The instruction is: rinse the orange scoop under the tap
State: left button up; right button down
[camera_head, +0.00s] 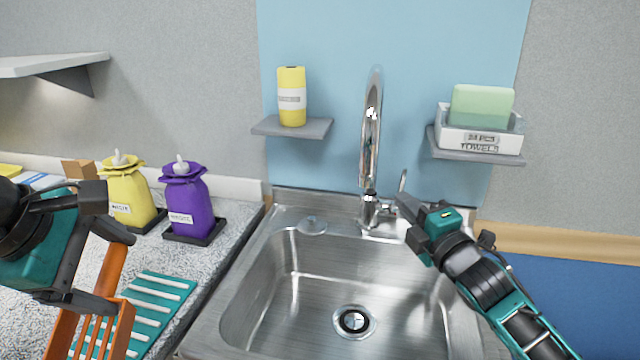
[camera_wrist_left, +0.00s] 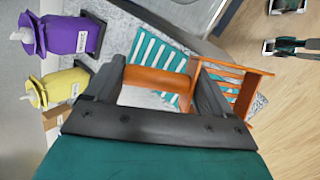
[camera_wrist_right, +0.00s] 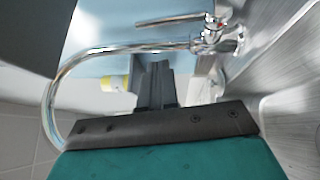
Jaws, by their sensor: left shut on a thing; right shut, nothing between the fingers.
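The orange scoop (camera_head: 124,325) has a slotted head and hangs at the lower left over the counter, left of the sink. My left gripper (camera_head: 112,267) is shut on its handle, which also shows between the fingers in the left wrist view (camera_wrist_left: 155,78). The chrome tap (camera_head: 371,130) stands behind the sink (camera_head: 290,290), and no water shows from it. Its lever (camera_head: 402,182) rises at the right of its base. My right gripper (camera_head: 408,207) is shut and empty close to the lever; I cannot tell whether they touch. The right wrist view also shows the lever (camera_wrist_right: 170,20).
A teal rack (camera_head: 160,305) with white bars lies on the counter under the scoop. A purple bottle (camera_head: 190,205) and a yellow bottle (camera_head: 130,195) stand behind it. Small shelves hold a yellow canister (camera_head: 292,95) and a towel box (camera_head: 480,138). The sink basin is empty.

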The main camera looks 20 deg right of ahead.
pick_arm(q)
jog(key=shift+r, duration=0.1)
pick_arm(e)
jog(key=w+d, duration=0.1)
jog(key=w, duration=0.1)
jog(key=w+d, duration=0.1)
jog(key=w, duration=0.1)
jog(key=shift+d+r, duration=0.3)
jog(key=shift+d, duration=0.05)
